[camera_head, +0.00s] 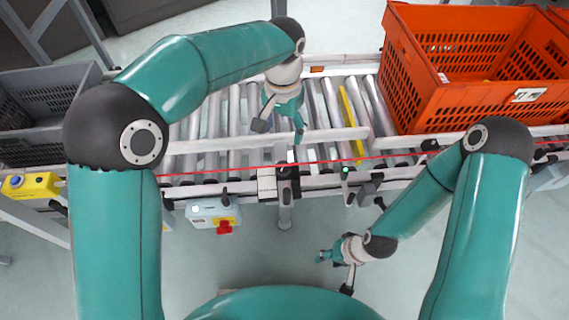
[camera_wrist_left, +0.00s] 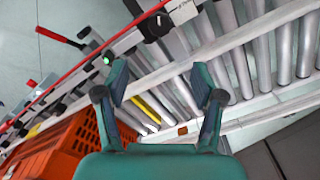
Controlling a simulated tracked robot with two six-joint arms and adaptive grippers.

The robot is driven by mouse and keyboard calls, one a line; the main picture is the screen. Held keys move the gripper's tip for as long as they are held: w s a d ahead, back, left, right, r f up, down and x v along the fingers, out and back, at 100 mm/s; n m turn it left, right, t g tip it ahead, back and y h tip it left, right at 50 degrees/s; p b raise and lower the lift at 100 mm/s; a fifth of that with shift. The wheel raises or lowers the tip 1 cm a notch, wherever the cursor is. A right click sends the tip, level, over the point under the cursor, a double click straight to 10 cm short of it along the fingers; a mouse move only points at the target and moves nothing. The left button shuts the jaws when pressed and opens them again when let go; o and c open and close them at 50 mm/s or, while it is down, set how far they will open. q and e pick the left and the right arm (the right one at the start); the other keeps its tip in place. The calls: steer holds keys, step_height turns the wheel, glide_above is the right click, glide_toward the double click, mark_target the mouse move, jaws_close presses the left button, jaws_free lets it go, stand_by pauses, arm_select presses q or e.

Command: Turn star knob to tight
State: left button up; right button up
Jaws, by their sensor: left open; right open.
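A dark knob (camera_wrist_left: 155,27), which looks like the star knob, sits on the conveyor's side rail beside a pale label plate at the top of the left wrist view. In the head view, a dark fitting (camera_head: 287,188) at the same part of the rail seems to be this knob; its star shape and setting are too small to tell. My left gripper (camera_head: 279,129) is open and empty over the rollers, just behind the rail and apart from the knob. Its spread fingers (camera_wrist_left: 160,82) show in the wrist view. My right gripper (camera_head: 335,272) is open and empty over the floor in front of the conveyor.
An orange tote (camera_head: 420,118) stands on the conveyor at right. A grey crate (camera_head: 40,145) is at far left. A red line (camera_head: 230,166) runs along the rail. A control box (camera_head: 205,209) with a red switch hangs below the rail. A green light (camera_head: 345,170) is right of the knob.

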mark_target(283, 165)
arm_select(q)
step_height(283, 165, down, 15)
steer(key=b, duration=0.3)
steer(key=shift+r, duration=0.1)
steer(key=c, duration=1.1)
steer(key=shift+r+m+p, duration=0.1)
steer(key=shift+m+p, duration=0.3)
steer(key=shift+p, duration=0.05)
steer(key=shift+c, duration=0.2)
steer(key=o, duration=1.1)
steer(key=shift+o, duration=0.2)
